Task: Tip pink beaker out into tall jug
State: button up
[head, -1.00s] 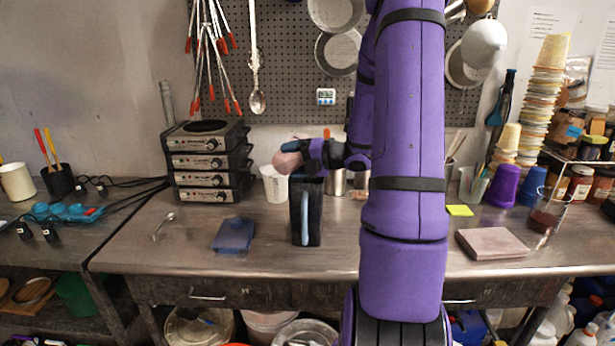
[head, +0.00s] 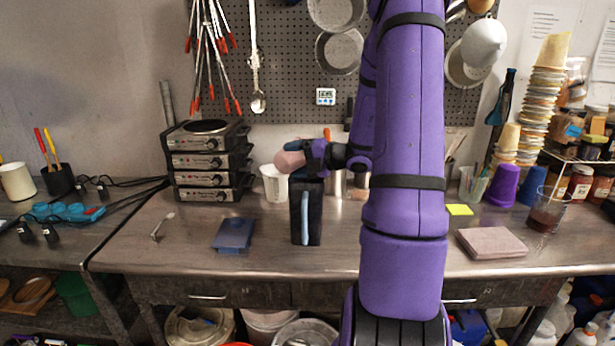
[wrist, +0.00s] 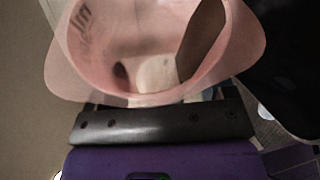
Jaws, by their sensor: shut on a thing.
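The pink beaker (head: 289,161) is in my gripper (head: 308,156), tipped well over on its side at the height of the tall jug's top. The tall jug (head: 313,215) is dark, with a pale blue handle facing me, and stands upright on the bench. The beaker is above the jug's upper left; my gripper hides part of the jug's mouth. In the wrist view the beaker (wrist: 105,75) fills the top, and I see into it through its wall. I cannot make out any stream or what is left inside.
A white beaker (head: 274,184) stands just behind and left of the jug. A blue flat item (head: 233,233) lies left of it. Stacked hotplates (head: 205,162) stand further left. A pinkish slab (head: 491,243) and a glass of dark liquid (head: 546,214) are at right.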

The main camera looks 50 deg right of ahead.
jog(key=shift+d+f+m, duration=0.15)
jog(key=shift+m, duration=0.25)
dwell(0.4)
